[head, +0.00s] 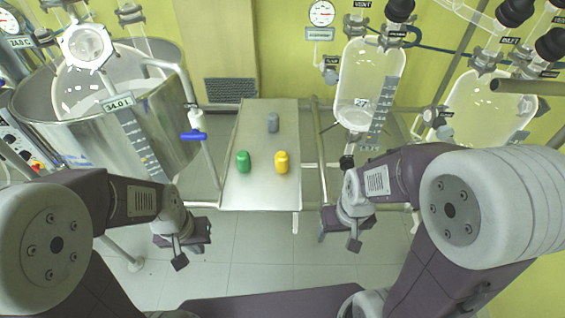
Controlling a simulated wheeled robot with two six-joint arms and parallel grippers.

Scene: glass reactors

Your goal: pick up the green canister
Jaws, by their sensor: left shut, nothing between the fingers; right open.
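The green canister (243,161) stands on the left part of a narrow steel table (262,194), near its front. My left gripper (194,254) is to the left and in front of the table, apart from the canister, shut and empty. My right gripper (338,240) is to the right and in front of the table, open and empty. The fingertips of both grippers are small and partly hidden by the wrists.
A yellow canister (281,162) stands to the right of the green one, and a grey canister (272,122) stands further back. A large steel vessel (110,140) is left of the table. A glass reactor (368,85) hangs at the back right.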

